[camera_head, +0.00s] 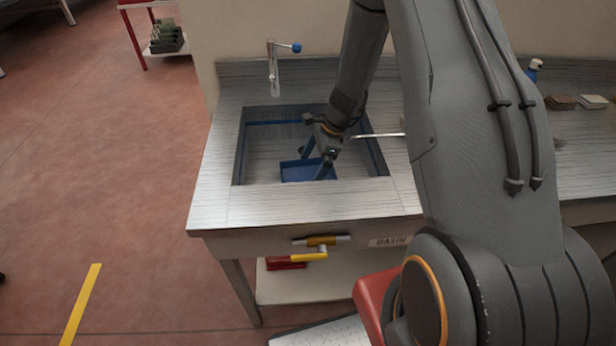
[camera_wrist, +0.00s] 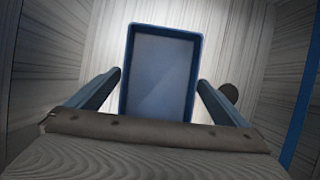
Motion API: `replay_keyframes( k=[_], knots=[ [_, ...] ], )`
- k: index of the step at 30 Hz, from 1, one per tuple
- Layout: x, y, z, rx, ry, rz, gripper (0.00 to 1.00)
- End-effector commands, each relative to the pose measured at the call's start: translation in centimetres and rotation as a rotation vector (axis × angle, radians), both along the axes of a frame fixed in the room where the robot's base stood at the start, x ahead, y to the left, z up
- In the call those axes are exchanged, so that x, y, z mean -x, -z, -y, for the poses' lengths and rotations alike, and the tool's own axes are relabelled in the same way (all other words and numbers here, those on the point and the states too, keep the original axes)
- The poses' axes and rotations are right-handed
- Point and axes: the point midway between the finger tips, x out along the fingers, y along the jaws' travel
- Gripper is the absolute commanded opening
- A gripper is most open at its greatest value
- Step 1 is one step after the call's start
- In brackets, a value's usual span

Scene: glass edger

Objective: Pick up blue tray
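The blue tray (camera_head: 296,171) is a small open rectangular tray lying in the sink basin (camera_head: 262,150). In the wrist view the tray (camera_wrist: 160,75) lies straight ahead, long side running away from me, and looks empty. My gripper (camera_head: 315,162) reaches down into the basin at the tray. In the wrist view my gripper (camera_wrist: 160,84) is open, with one blue finger on each side of the tray's near part. I cannot tell whether the fingers touch its walls. The tray's near end is hidden behind the gripper body.
The basin walls, with a blue line around them, surround the gripper. A tap (camera_head: 273,70) with a blue knob stands behind the basin. A dark round drain (camera_wrist: 229,92) shows right of the tray. A yellow-handled valve (camera_head: 318,248) is on the counter front. Sponges (camera_head: 575,102) lie at the right.

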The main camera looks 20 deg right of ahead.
Motion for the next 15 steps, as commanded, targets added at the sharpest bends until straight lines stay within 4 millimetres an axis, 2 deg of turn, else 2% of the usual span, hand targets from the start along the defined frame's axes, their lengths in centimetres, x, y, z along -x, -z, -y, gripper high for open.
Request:
replay_keyframes(
  k=[1, 8, 15],
  knots=[
    [0.01, -0.01, 0.01, 0.0, 0.0, 0.0, 0.92],
    [0.01, -0.02, 0.02, 0.0, 0.0, 0.0, 0.53],
    [-0.05, -0.12, 0.02, 0.0, 0.0, 0.001, 0.53]
  ],
)
